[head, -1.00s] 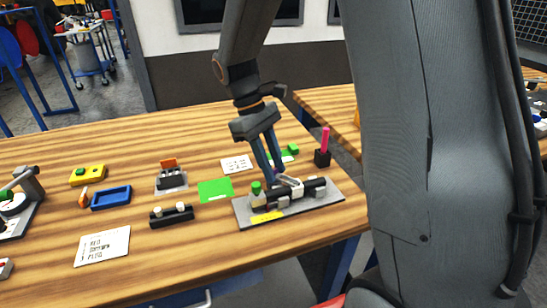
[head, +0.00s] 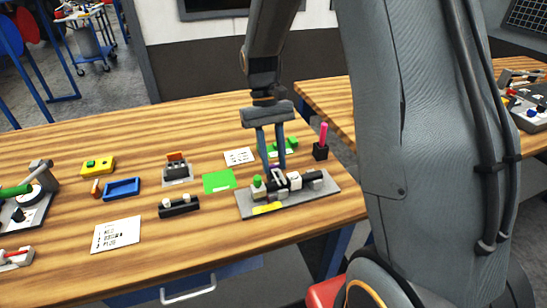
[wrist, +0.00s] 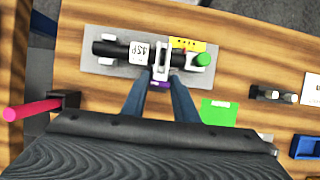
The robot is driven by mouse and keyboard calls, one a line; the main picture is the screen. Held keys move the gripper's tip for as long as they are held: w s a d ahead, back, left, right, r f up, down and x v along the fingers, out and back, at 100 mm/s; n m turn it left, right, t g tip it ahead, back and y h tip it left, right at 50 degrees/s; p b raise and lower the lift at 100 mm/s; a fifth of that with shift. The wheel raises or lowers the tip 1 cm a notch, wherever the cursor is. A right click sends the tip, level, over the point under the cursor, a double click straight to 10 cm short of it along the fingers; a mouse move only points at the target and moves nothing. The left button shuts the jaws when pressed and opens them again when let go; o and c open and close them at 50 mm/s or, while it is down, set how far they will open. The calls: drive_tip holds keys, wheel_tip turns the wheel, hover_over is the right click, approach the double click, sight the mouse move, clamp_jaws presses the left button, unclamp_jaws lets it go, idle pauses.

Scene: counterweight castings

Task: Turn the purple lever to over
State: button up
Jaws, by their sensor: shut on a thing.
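The purple lever (wrist: 160,85) shows as a small purple part between the two blue fingers of my gripper (wrist: 160,74) in the wrist view. It sits at a pale clamp on a black cylinder (wrist: 112,48) mounted on a grey plate (head: 328,198). In the head view my gripper (head: 273,168) reaches down from behind the cylinder, with its fingers close about the lever. My gripper is shut on the lever, which the fingers mostly hide. A green knob (head: 257,181) stands at the cylinder's left end, and a yellow label (head: 267,208) lies on the plate's front.
A black block with a pink rod (head: 323,135) stands behind the plate, to the right. A green mat (head: 218,181), a black block with pale knobs (head: 179,207) and a blue tray (head: 122,188) lie to the left.

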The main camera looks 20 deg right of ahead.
idle(0.4)
drive_tip(key=o, duration=1.1)
drive_tip(key=shift+c, duration=0.2)
drive_tip(key=b+v, duration=0.2)
drive_tip(key=v, duration=0.5)
drive_tip(key=shift+r, duration=0.4)
drive_tip(key=shift+w, duration=0.1)
